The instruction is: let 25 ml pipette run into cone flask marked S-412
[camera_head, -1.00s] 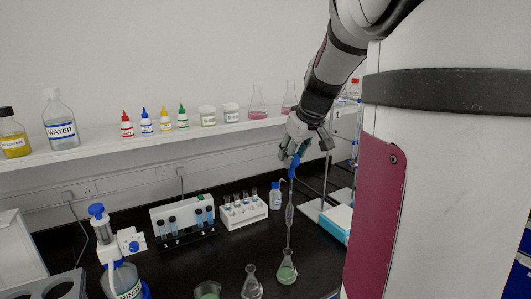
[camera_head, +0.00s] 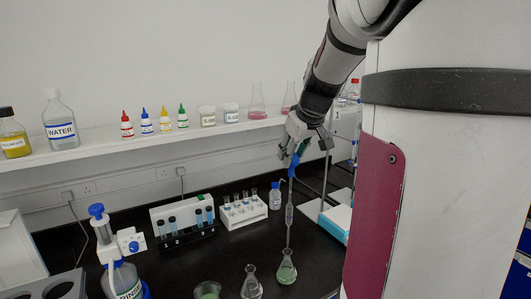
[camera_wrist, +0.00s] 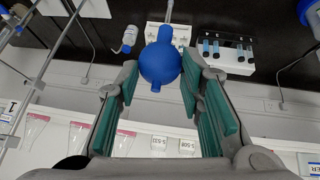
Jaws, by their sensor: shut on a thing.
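My gripper (camera_head: 296,150) is shut on the blue bulb (camera_wrist: 160,64) at the top of the pipette (camera_head: 289,215); its green-padded fingers lie on both sides of the bulb in the wrist view. The pipette hangs about upright, and its lower tip is at the neck of a cone flask (camera_head: 286,272) holding green liquid. Whether the tip touches the glass I cannot tell. A second cone flask (camera_head: 251,284) stands just left of it, seemingly with clear contents. No S-412 mark is readable on either flask.
A vessel with green liquid (camera_head: 208,290) stands at the front. A dispenser bottle (camera_head: 123,280) is at left. Behind are a dark-vial rack (camera_head: 185,235), a white tube rack (camera_head: 243,211) and a small wash bottle (camera_head: 275,197). A blue-and-white box (camera_head: 338,222) stands right of the pipette.

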